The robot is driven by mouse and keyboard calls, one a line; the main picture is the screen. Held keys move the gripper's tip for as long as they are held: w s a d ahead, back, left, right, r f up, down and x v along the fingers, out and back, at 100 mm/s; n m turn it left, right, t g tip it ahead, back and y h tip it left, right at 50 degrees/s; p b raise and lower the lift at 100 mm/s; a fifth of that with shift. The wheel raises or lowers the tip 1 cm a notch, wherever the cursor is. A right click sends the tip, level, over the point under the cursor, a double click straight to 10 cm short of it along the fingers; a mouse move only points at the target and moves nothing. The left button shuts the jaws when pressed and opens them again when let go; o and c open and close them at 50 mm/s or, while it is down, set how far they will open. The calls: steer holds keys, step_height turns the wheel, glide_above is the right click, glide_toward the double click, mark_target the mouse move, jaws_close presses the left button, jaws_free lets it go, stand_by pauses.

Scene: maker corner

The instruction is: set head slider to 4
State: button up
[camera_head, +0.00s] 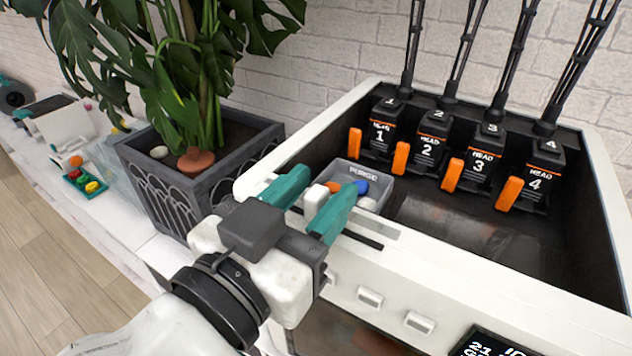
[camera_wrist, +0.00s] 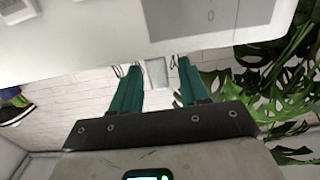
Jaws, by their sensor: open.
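The white machine (camera_head: 450,285) has a dark slot (camera_head: 362,241) along its top front edge. A small white block (camera_head: 316,198), which looks like the slider's knob, stands at the left part of this slot. My gripper (camera_head: 326,182) is open, with one teal finger on each side of the block; I cannot tell whether they touch it. In the wrist view my gripper (camera_wrist: 152,67) shows a pale grey piece between its fingertips. Several heads stand inside the machine, including head 1 (camera_head: 381,128) at the left and head 4 (camera_head: 533,178) at the right. I see no readable slider marks.
A grey purge bin (camera_head: 372,182) with coloured pieces lies just beyond my fingers. Small raised buttons (camera_head: 370,298) and a dark display (camera_head: 490,344) are on the machine's front. A planter (camera_head: 170,185) with a large leafy plant stands close on the left.

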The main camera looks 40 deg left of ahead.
steer(key=shift+w, duration=0.2)
jaws_close()
stand_by(0.4)
